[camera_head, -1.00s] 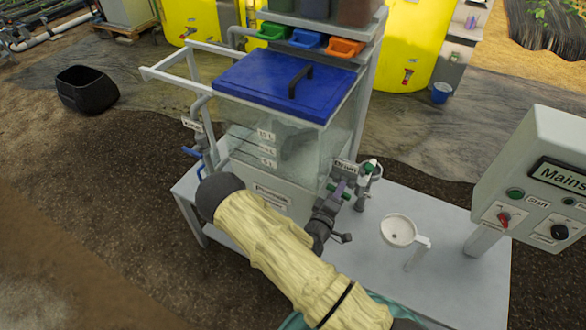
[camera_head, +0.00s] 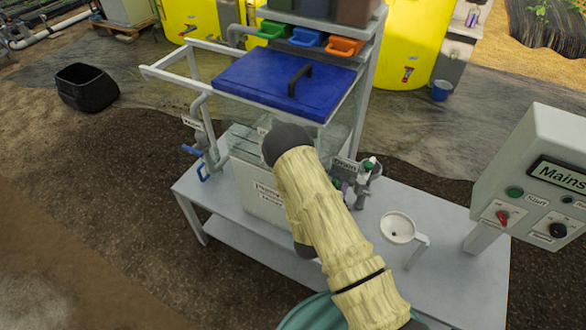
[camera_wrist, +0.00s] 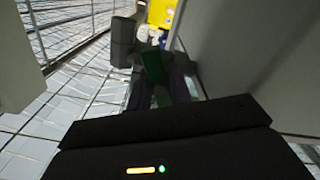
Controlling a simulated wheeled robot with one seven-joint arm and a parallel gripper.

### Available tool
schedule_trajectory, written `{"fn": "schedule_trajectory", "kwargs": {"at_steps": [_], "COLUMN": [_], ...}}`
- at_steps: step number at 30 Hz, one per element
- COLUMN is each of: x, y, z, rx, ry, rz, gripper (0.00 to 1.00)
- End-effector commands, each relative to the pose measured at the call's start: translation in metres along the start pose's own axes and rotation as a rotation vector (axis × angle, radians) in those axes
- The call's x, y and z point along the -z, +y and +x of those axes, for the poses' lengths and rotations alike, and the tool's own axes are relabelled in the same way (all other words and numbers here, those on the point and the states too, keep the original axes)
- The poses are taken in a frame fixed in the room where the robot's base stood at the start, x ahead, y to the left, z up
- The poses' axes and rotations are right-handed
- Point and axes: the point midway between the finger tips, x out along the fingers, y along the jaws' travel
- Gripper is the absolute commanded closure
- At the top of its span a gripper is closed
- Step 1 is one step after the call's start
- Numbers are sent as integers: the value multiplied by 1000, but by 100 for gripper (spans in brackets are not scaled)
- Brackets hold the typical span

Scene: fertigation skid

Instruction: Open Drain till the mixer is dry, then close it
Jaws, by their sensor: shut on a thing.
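The mixer is a clear tank (camera_head: 232,112) with a blue lid (camera_head: 270,84) on the bench. My arm covers much of its front, and I cannot tell the liquid level. The Drain label (camera_head: 345,163) and grey valve fittings (camera_head: 362,184) are at the tank's right front corner. In the wrist view my gripper (camera_wrist: 160,88) is shut on a green handle (camera_wrist: 152,64), apparently the Drain valve's. A grey fitting (camera_wrist: 123,42) stands beyond it. In the head view my arm mostly hides the gripper. The handle's exact angle is unclear.
A white funnel cup (camera_head: 398,228) stands on the bench right of the valve. A control box (camera_head: 540,180) labelled Mains is at the far right. A blue-handled valve (camera_head: 192,150) is on the tank's left. The bench's front right is clear.

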Motion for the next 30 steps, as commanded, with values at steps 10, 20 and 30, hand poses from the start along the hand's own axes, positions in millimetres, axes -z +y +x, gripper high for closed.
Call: {"fn": "schedule_trajectory", "kwargs": {"at_steps": [10, 20, 30], "x": [-10, -9, -9], "y": [-4, -4, -4], "z": [0, -1, -1], "rx": [1, 3, 3], "ry": [-12, -9, -9], "rz": [168, 317, 455], "gripper": [100, 100, 100]}}
